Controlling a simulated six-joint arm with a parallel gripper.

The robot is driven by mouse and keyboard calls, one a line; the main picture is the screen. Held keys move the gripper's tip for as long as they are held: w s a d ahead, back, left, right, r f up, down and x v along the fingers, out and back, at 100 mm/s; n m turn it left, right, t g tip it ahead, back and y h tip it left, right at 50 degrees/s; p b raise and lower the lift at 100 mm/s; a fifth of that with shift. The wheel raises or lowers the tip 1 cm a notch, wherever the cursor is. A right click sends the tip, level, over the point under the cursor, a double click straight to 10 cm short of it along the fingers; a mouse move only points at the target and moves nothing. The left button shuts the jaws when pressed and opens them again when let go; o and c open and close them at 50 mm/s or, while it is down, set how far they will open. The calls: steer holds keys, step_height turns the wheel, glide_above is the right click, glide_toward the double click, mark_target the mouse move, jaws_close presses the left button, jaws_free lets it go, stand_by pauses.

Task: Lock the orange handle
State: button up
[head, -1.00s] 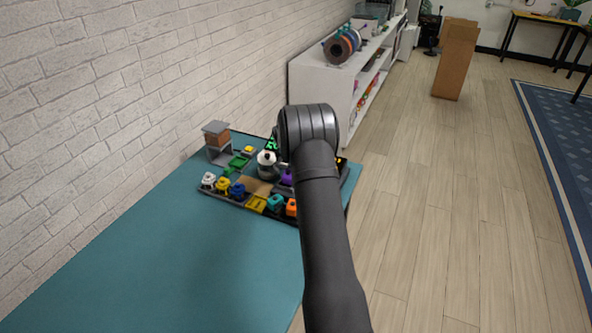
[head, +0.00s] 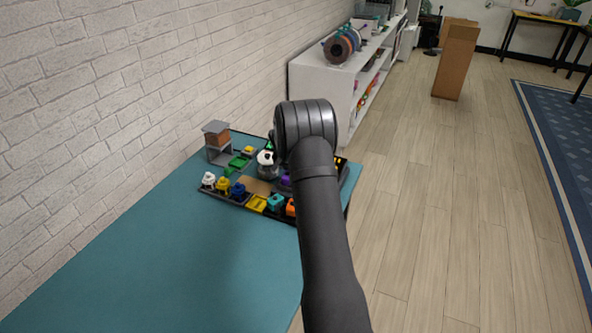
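An orange piece (head: 291,207) shows at the front edge of a dark board on the teal table, partly covered by my arm. It looks like the orange handle, but it is too small to tell its position. A teal piece (head: 275,203) sits just left of it. My gripper is not clearly visible; my arm's dark links cover the right part of the board. A round white and black part (head: 266,158) shows beside my arm over the board, and I cannot tell what it is.
The dark board (head: 212,193) carries several coloured pieces: white (head: 208,180), yellow (head: 223,185), blue (head: 238,190) and a yellow tray (head: 257,203). A grey stand with a brown block (head: 217,138) is at the back left. The teal table (head: 170,260) is clear in front. A brick wall borders the left.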

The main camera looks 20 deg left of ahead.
steer(key=shift+r, duration=0.1)
steer(key=shift+r, duration=3.4)
steer(key=shift+w+f, duration=0.15)
steer(key=shift+f, duration=3.4)
steer(key=shift+r, duration=0.15)
